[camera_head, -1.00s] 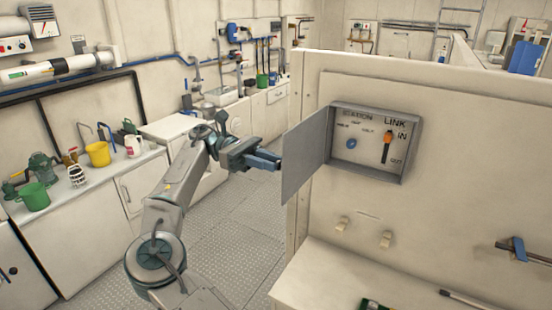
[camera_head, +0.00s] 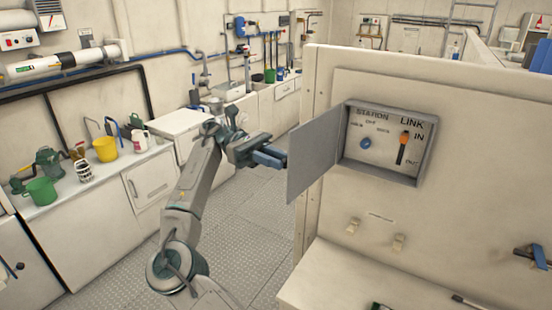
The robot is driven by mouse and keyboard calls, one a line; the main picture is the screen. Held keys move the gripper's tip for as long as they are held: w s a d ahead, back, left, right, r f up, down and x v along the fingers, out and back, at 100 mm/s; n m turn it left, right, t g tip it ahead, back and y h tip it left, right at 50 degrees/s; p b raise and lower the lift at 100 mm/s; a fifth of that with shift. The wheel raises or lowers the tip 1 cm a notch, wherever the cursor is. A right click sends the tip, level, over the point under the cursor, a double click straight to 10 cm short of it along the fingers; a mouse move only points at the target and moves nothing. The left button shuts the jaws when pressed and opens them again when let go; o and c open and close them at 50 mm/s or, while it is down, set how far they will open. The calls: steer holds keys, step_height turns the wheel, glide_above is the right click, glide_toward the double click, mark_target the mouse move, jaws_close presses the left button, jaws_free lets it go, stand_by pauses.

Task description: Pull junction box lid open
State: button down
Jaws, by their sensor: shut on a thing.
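The junction box (camera_head: 427,152) is a grey box set in the cream panel. Inside it show a blue knob, an orange-handled switch and the printed words STATION LINK, IN and OUT. Its grey lid (camera_head: 316,157) stands swung wide open to the left, hinged at the box's left side. My gripper (camera_head: 283,160) is at the lid's outer left edge, shut on it. The fingertips are partly hidden where they meet the lid.
A counter (camera_head: 90,180) at left holds a yellow bucket (camera_head: 105,149) and a green jug (camera_head: 41,191). Open metal floor (camera_head: 235,225) lies between counter and panel.

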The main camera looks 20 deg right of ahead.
mark_target(294, 149)
steer(key=c, duration=1.3)
jaws_free()
steer(key=shift+r, duration=1.75)
steer(key=shift+s+d+r, duration=0.1)
steer(key=shift+d+r, duration=0.1)
steer(key=shift+r, duration=0.1)
steer(key=s+d+r+b, duration=0.1)
steer(key=s+d+r, duration=0.1)
steer(key=d, duration=0.1)
steer(key=s+d+r+b, duration=0.1)
steer(key=s+d+r, duration=0.1)
steer(key=d, duration=0.1)
steer(key=s+d+r+b, duration=0.2)
steer(key=d+r, duration=0.1)
steer(key=shift+s+d, duration=0.1)
steer(key=shift+d, duration=0.15)
